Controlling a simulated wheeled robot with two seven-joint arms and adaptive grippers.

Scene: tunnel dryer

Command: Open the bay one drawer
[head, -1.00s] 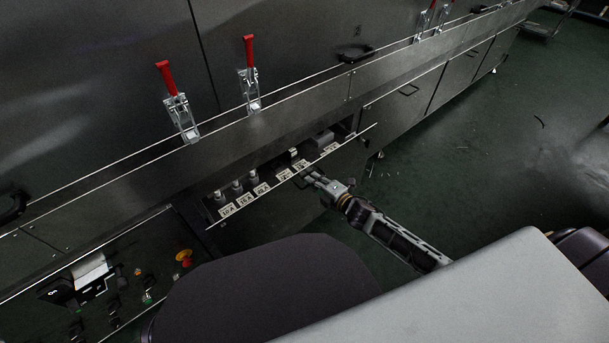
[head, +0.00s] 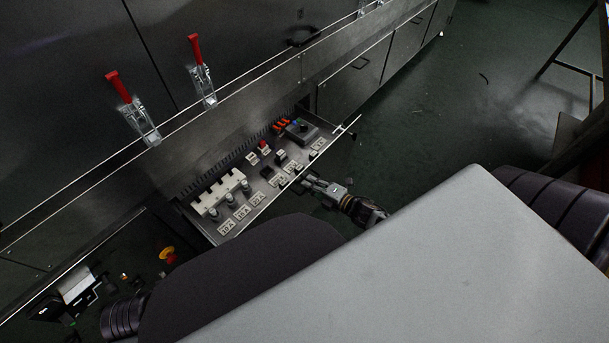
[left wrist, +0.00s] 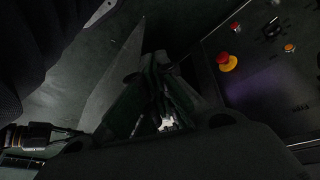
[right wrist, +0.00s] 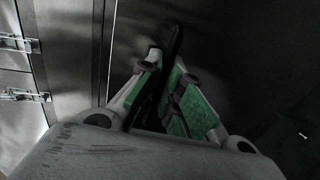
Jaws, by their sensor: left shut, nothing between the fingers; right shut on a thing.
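The bay one drawer (head: 255,181) stands pulled out from the dark metal cabinet in the head view. Inside it are a cream terminal block, several labelled sockets, small red and orange parts and a dark box. My right gripper (head: 304,184) is at the drawer's front edge. In the right wrist view, its green-padded fingers (right wrist: 172,72) are closed on a dark bar, the drawer handle (right wrist: 175,42). My left gripper (left wrist: 159,66) is shut and empty in the dark left wrist view, apart from the drawer.
A control panel with a red and yellow emergency button (head: 167,253) lies left of the drawer. Red-handled toggle clamps (head: 119,87) stand on the cabinet ledge above. Closed cabinet doors (head: 355,78) continue to the right. The green floor (head: 470,110) there is largely clear.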

